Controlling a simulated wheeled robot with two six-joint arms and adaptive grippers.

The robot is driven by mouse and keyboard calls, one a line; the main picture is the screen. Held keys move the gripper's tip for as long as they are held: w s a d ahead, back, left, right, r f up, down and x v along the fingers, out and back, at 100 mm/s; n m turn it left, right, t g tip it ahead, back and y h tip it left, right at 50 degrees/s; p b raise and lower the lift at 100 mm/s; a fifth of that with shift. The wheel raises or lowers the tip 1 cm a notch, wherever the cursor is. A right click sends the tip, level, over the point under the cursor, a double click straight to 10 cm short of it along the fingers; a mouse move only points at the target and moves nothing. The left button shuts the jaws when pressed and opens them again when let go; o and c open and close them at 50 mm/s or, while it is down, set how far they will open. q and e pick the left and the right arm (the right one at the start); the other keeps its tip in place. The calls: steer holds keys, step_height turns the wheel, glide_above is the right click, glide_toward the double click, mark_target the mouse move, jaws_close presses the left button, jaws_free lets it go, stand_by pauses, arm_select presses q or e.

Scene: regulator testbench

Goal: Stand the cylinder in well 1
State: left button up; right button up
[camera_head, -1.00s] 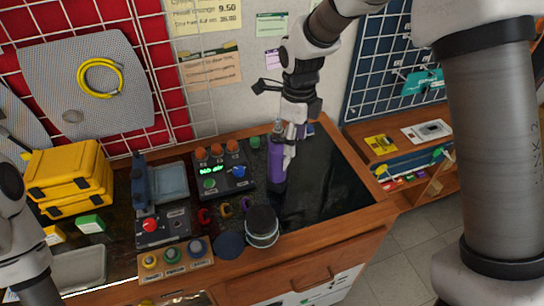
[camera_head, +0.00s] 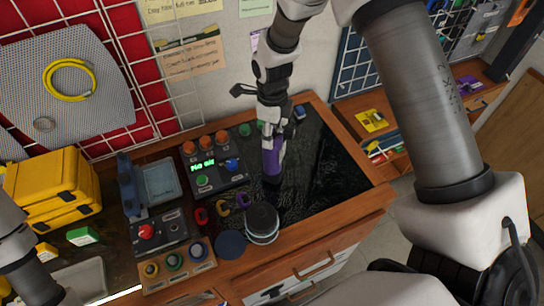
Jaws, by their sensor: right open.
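A purple cylinder (camera_head: 273,158) stands upright on the dark bench top, near the middle of the head view. My right gripper (camera_head: 274,136) points down at its upper end, with the jaws open. The fingers overlap the cylinder's top, and I cannot tell whether they touch it. A wooden block with yellow, green and blue rings (camera_head: 177,261) lies at the front edge; its labels are too small to read, so I cannot tell which position is well 1. My left arm shows at the left edge, but its gripper is out of view.
A dark jar with a pale band (camera_head: 262,223) stands in front of the cylinder. A control panel with orange knobs (camera_head: 218,172) is to its left. A red-button box (camera_head: 157,233) and yellow cases (camera_head: 50,190) are farther left. The bench top right of the cylinder is clear.

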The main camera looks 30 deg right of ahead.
steer(key=shift+s, duration=0.3)
steer(key=shift+c, duration=1.4)
jaws_close()
steer(key=shift+r, duration=0.1)
